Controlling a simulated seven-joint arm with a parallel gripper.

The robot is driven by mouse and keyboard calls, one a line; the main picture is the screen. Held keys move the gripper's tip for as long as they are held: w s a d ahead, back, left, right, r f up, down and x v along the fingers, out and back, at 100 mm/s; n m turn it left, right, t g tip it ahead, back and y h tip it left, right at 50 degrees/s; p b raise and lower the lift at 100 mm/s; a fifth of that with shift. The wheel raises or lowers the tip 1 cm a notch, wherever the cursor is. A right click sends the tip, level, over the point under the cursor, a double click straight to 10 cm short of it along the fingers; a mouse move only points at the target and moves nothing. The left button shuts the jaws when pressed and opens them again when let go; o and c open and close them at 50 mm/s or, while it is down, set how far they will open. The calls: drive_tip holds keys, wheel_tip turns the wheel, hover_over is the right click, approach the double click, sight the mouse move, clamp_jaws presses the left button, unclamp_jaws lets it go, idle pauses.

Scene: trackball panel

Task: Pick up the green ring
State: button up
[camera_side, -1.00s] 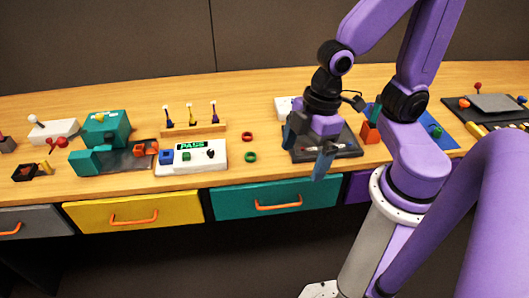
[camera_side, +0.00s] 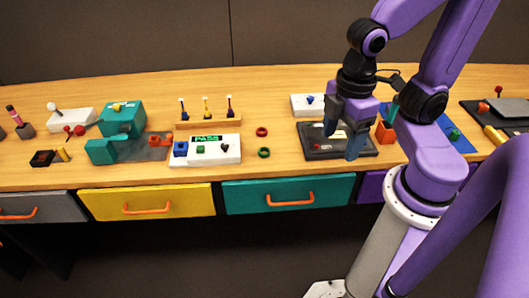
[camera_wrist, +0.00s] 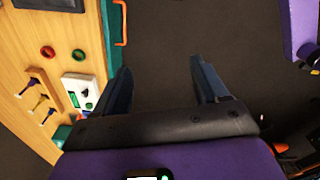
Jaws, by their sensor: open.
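The green ring (camera_side: 264,152) lies flat on the wooden table, near its front edge, above the teal drawer. It also shows in the wrist view (camera_wrist: 78,56), left of my fingers and outside the gap between them. My gripper (camera_side: 342,140) is open and empty. In the side view it is to the right of the ring, in front of a dark panel. In the wrist view dark floor shows between the fingertips (camera_wrist: 160,66). A red ring (camera_side: 262,132) lies just behind the green one, apart from it.
A white button panel (camera_side: 205,150) stands left of the rings, with a rack of small pegs (camera_side: 208,122) behind it. A dark panel (camera_side: 312,146) is below my gripper on the right, with an orange block (camera_side: 386,132) beside it. The table around the rings is clear.

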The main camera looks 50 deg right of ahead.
drive_tip(key=w+f+n, duration=0.1)
drive_tip(key=w+f, duration=0.1)
drive_tip(key=w, duration=1.1)
drive_tip(key=n, duration=0.1)
hover_over(264, 147)
drive_tip(key=a, duration=0.1)
wheel_tip(264, 147, down, 5)
drive_tip(key=f, duration=1.1)
drive_tip(key=s+f, duration=0.1)
drive_tip(key=f, duration=0.4)
drive_tip(key=shift+a+f, duration=0.15)
drive_tip(key=shift+f, duration=0.25)
drive_tip(key=c, duration=1.1)
